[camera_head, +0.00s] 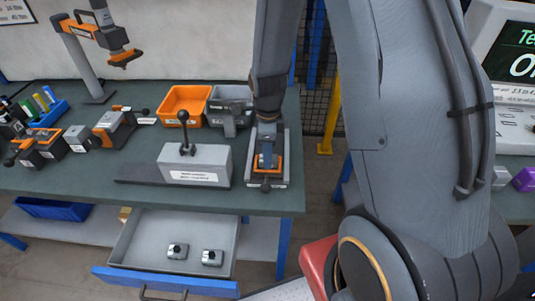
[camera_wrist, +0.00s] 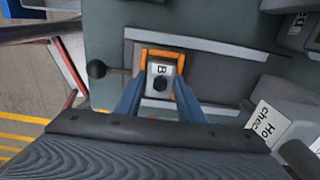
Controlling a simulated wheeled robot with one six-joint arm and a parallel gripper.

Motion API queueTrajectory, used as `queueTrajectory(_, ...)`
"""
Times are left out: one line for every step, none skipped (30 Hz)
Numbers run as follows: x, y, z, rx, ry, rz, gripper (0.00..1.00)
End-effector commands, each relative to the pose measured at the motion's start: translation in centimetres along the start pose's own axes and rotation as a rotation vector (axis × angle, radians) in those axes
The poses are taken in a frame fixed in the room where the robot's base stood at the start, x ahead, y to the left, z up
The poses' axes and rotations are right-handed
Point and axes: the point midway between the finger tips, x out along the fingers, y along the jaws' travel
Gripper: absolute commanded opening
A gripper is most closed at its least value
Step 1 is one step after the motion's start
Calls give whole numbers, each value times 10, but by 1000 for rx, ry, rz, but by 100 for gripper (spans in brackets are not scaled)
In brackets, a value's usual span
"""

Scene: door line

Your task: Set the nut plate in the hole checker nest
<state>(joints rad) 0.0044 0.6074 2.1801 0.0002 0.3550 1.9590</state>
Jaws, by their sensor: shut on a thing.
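The nut plate (camera_wrist: 160,82) is a small pale block with a letter B label and a dark hex nut on top. In the wrist view it is between the two blue fingers of my gripper (camera_wrist: 162,104), which are shut on it. The orange-edged hole checker nest (camera_wrist: 150,52) frames the plate on its grey base. I cannot tell if the plate rests fully on the nest floor. In the head view my gripper (camera_head: 267,158) points down over the nest (camera_head: 257,167), and my arm hides part of it. A black ball handle (camera_wrist: 97,69) sticks out at the nest's front side.
A grey block with a black-knobbed lever (camera_head: 195,165) stands close left of the nest. Orange (camera_head: 187,104) and grey bins are behind. An open drawer (camera_head: 135,245) below the bench front holds two small blocks (camera_head: 212,257).

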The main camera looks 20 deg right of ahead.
Motion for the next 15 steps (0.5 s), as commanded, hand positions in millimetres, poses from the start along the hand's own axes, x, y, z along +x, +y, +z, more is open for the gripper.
queueTrajectory(3, 0, 0, 0, 0, 0, 3)
queueTrajectory(4, 0, 0, 0, 0, -1, 3)
queueTrajectory(5, 0, 0, 0, -1, -2, 3)
queueTrajectory(6, 0, 0, 0, -1, -2, 3)
queueTrajectory(6, -1, 0, 0, -1, -2, 3)
queueTrajectory(6, -1, 0, 0, -1, -2, 3)
queueTrajectory(6, -1, 0, 0, -1, -2, 3)
queueTrajectory(6, -1, 0, 0, -1, -2, 3)
queueTrajectory(6, -1, 0, 0, -1, -2, 3)
queueTrajectory(6, -1, 0, 0, -1, -2, 3)
queueTrajectory(6, 0, 0, 0, -1, -2, 3)
queueTrajectory(7, 0, 0, 0, -1, -2, 3)
queueTrajectory(8, 0, 0, 0, -1, -1, 3)
queueTrajectory(9, 0, 0, 0, 0, -1, 3)
queueTrajectory(10, 0, 0, 0, 0, -1, 3)
